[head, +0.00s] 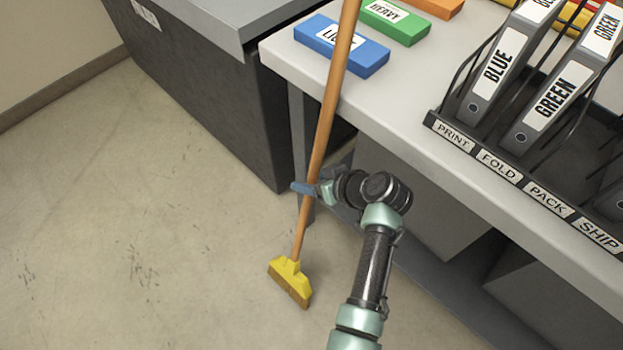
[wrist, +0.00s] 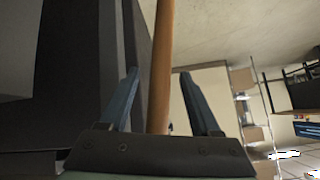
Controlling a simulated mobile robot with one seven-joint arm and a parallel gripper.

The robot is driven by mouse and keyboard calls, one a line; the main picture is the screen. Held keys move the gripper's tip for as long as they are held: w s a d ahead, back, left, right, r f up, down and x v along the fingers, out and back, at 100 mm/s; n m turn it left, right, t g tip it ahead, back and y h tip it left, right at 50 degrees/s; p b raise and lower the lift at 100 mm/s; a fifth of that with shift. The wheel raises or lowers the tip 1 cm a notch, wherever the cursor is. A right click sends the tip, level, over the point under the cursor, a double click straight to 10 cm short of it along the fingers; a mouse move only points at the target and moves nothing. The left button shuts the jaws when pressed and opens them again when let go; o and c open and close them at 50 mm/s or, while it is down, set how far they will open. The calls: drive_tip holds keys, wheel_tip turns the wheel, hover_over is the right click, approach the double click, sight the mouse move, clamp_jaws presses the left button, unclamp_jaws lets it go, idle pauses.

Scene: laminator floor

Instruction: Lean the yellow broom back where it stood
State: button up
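The yellow broom has a wooden handle (head: 335,85) and a yellow head (head: 289,281) with brown bristles. In the head view its head is low, at the floor, and the handle rises tilted past the table's left corner. I cannot tell whether the handle touches the table edge. My gripper (head: 305,188) is at the lower half of the handle. In the wrist view the handle (wrist: 160,70) runs between the two spread fingers of my gripper (wrist: 158,85), with a gap on each side. The top of the handle is out of view.
A white table (head: 400,95) holds a blue block (head: 341,52), a green block (head: 394,22) and a rack (head: 480,150) of binders. A dark grey cabinet (head: 215,105) stands left of the table. The floor (head: 130,220) at left is clear.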

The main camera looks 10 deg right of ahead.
drive_tip(key=shift+s+f, duration=0.1)
drive_tip(key=shift+f, duration=0.05)
drive_tip(key=p+v, duration=0.2)
drive_tip(key=v, duration=1.1)
drive_tip(key=shift+p, duration=0.3)
drive_tip(key=shift+a, duration=0.1)
idle(0.5)
